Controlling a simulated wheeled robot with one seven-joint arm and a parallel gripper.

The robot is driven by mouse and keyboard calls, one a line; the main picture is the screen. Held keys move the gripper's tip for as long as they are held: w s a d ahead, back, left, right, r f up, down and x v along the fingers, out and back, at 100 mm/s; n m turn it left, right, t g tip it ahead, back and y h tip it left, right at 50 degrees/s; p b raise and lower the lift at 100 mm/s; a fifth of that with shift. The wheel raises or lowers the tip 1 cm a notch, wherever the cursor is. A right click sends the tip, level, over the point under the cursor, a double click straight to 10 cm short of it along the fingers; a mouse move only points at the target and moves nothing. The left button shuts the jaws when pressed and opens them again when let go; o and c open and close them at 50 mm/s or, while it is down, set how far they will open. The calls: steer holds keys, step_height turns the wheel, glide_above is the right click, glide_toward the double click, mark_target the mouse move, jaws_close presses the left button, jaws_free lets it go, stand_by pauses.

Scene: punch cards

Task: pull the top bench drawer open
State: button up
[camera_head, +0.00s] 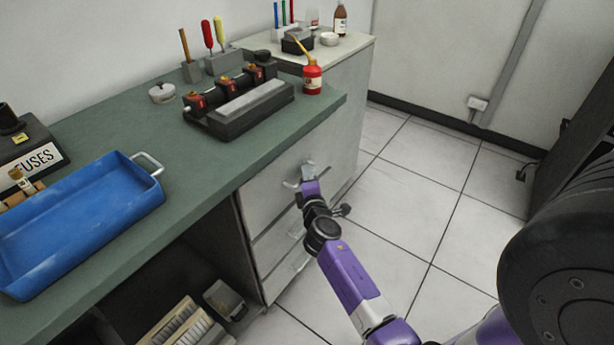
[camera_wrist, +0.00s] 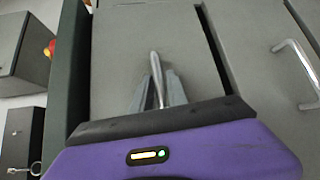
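The top bench drawer (camera_head: 262,190) is a pale grey front under the green worktop. Its bar handle (camera_wrist: 155,66) is metal and stands between the two grey fingers of my gripper (camera_wrist: 160,88). The fingers are close together, one on each side of the bar, and look shut on it. In the head view my gripper (camera_head: 309,172) is at this handle, and the purple arm reaches up to it from below. The drawer front looks about level with the fronts below, so the drawer seems closed. My gripper hides part of the handle.
Lower drawers with handles (camera_head: 299,262) are below; one handle (camera_wrist: 298,72) shows in the wrist view. A blue tray (camera_head: 85,215), a dark fixture (camera_head: 240,105) and a red bottle (camera_head: 312,77) stand on the worktop. The tiled floor (camera_head: 430,190) before the drawers is clear.

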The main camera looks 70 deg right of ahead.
jaws_close()
stand_by(1.4)
